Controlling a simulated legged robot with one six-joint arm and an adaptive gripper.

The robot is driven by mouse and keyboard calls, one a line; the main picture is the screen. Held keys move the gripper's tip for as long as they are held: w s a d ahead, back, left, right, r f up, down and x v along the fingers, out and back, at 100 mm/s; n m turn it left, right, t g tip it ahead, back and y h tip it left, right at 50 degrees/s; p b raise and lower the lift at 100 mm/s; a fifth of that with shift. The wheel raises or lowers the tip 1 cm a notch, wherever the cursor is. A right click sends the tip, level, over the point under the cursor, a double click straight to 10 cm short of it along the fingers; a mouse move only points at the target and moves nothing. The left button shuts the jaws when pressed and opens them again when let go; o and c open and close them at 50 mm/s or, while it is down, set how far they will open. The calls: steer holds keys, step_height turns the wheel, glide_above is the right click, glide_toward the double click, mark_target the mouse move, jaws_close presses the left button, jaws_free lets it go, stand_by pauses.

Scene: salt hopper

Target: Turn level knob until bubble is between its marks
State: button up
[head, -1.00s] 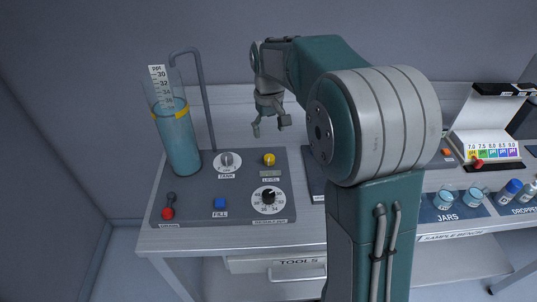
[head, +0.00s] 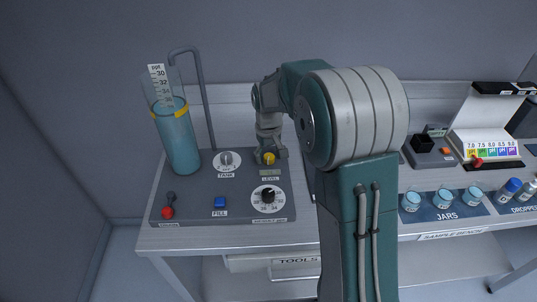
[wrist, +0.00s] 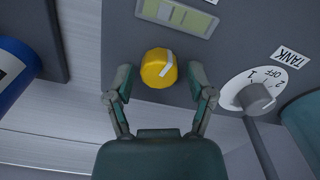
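The yellow level knob (head: 269,158) stands on the dark panel and shows large in the wrist view (wrist: 158,68), with a pale pointer mark on its top. The bubble level (wrist: 178,15), a yellow-green window in a pale frame, lies beside the knob; in the head view it is the small strip (head: 270,172) above the LEVEL label. The bubble is too small to make out. My gripper (wrist: 160,88) is open, its fingers on either side of the knob with gaps showing. In the head view my gripper (head: 268,153) is right at the knob.
The TANK dial (head: 227,162), blue FILL button (head: 220,203), red-tipped lever (head: 168,211) and numbered dial (head: 268,197) share the panel. A tall water cylinder (head: 178,140) and grey pipe (head: 205,105) stand at left. Jars (head: 442,199) are at right.

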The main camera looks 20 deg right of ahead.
mark_target(268, 156)
jaws_close()
steer(key=shift+m, duration=1.3)
steer(key=o, duration=0.5)
jaws_free()
step_height(268, 156, up, 12)
